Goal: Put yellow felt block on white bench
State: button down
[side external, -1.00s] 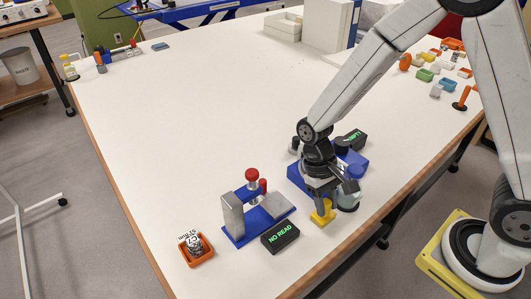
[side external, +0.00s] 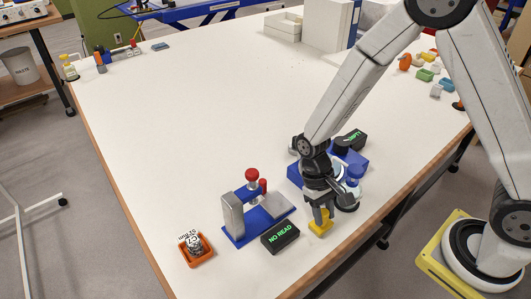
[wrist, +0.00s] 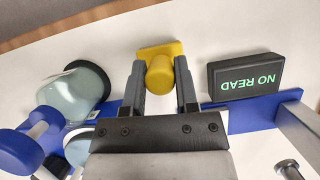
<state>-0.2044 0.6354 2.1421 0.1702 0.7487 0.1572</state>
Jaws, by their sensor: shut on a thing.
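The yellow felt block (side external: 320,228) is near the front edge of the white bench (side external: 190,120), right of the black NO READ display. It has a flat base and a rounded upright part. My gripper (side external: 320,213) points down over it, jaws shut on the upright part. In the wrist view the yellow block (wrist: 160,72) sits between the two fingers of my gripper (wrist: 160,80). The base is at or very near the bench surface; I cannot tell whether it touches.
The NO READ display (side external: 280,236) and a blue stand with a red knob (side external: 252,175) are left of my gripper. A glass jar (wrist: 75,92) stands close on the other side. An orange tray (side external: 197,250) is further left. The bench middle is clear.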

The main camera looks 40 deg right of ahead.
jog(key=shift+f, duration=0.1)
jog(key=shift+c, duration=1.8)
grip_release()
jog(key=v, duration=1.2)
jog(key=shift+s+d, duration=0.1)
jog(key=s+d+n+t, duration=0.1)
jog(key=s+d+t, duration=0.4)
jog(key=d+t, duration=0.2)
jog(key=shift+d, duration=0.2)
